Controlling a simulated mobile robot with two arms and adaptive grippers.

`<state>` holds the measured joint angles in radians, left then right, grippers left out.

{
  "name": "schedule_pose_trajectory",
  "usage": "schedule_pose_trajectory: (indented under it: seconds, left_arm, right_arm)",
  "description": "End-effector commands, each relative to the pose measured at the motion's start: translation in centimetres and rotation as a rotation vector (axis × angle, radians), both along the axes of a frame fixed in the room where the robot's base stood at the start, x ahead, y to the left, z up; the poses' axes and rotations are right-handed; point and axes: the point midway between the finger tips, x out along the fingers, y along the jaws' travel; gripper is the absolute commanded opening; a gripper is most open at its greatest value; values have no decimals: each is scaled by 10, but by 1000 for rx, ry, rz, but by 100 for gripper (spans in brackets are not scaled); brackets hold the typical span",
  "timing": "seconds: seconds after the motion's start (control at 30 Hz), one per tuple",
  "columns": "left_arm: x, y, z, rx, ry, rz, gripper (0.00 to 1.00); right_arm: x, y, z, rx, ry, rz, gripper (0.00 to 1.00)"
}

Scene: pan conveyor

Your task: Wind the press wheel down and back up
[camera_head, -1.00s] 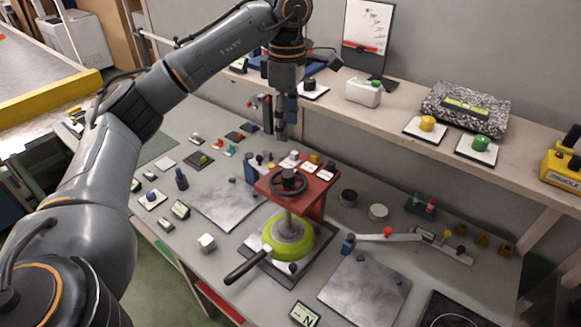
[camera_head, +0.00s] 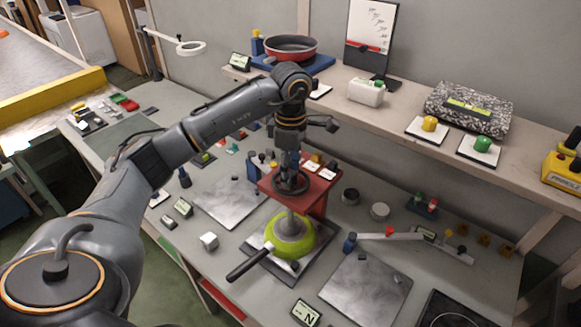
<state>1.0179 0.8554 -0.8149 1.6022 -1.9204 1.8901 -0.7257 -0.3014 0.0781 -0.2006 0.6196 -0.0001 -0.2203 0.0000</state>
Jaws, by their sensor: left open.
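The press is a red frame (camera_head: 318,203) in the middle of the bench, with a dark press wheel (camera_head: 291,187) on its top. A grey spindle reaches down from it to a lime-green pan (camera_head: 272,241) with a black handle, which sits on a dark base plate. My left gripper (camera_head: 290,172) points down right at the wheel's hub, and its fingers are open. The hub is largely hidden behind the fingers, so I cannot tell whether they touch it. My right gripper is not in view.
Grey metal plates (camera_head: 365,290) lie on both sides of the press. Small parts lie around them.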

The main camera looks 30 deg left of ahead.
Motion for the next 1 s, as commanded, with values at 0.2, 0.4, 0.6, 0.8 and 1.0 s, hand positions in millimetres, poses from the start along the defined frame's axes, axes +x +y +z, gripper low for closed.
schedule_pose_trajectory:
  seconds: [0.2, 0.4, 0.6, 0.8, 1.0]
  left_arm:
    - [0, 0, -1, 0, 0, 0, 54]
    - [0, 0, -1, 0, 0, 0, 13]
    - [0, 0, -1, 0, 0, 3, 0]
    - [0, 0, -1, 0, 0, 39, 0]
    - [0, 0, -2, 1, 1, 147, 0]
  right_arm:
    - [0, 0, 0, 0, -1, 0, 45]
    - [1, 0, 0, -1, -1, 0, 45]
    - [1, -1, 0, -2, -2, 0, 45]
    - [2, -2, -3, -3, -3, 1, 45]
    - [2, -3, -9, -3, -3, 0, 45]
